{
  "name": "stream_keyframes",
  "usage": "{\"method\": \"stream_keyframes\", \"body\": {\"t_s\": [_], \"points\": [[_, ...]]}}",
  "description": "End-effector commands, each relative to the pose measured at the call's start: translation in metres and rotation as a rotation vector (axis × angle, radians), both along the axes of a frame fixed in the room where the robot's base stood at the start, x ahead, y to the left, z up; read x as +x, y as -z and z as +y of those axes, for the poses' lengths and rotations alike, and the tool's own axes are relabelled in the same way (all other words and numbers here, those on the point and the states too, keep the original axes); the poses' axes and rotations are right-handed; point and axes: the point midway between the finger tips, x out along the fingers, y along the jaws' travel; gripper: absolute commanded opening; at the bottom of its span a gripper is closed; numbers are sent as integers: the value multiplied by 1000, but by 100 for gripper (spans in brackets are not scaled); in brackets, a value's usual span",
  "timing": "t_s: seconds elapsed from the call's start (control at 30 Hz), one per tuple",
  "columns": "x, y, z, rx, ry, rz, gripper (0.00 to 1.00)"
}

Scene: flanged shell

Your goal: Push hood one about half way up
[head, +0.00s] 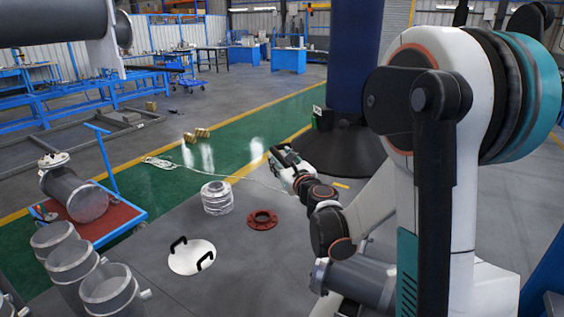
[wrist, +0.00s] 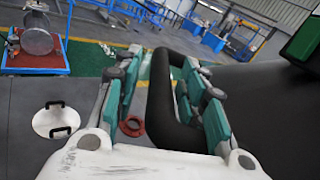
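What I take to be the hood is a wide black flared skirt (head: 345,160) under a thick dark blue column, in the centre right of the head view. In the wrist view its dark surface (wrist: 270,110) fills the right side. A thick black bent handle (wrist: 160,105) comes off it and passes between my fingers. My gripper (head: 284,160) is at the left edge of the skirt. In the wrist view my gripper (wrist: 166,62) is open around the handle, with a gap at the left finger. Contact at the right finger is unclear. My arm hides part of the skirt.
A red flange ring (head: 262,219), a ribbed metal cylinder (head: 216,197) and a white disc with black handles (head: 191,256) lie on the grey surface below. A red-topped blue cart (head: 107,213) and several metal shells (head: 111,290) stand left. A green box (wrist: 303,42) is at upper right.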

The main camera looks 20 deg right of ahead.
Motion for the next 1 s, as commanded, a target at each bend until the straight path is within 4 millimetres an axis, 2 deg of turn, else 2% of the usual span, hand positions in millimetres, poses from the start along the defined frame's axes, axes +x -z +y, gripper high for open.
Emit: {"method": "stream_keyframes", "body": {"t_s": [0.17,0.2,0.33,0.37,0.57,0.73,0.87,1.0], "points": [[0,0,0,0,0,0,38],[0,0,0,0,0,0,33],[0,0,0,0,0,0,4],[0,0,0,0,0,0,0],[0,-1,0,0,0,0,0],[-1,-14,0,0,0,0,0],[0,-39,0,0,0,0,0],[0,-79,0,0,0,0,0]]}}
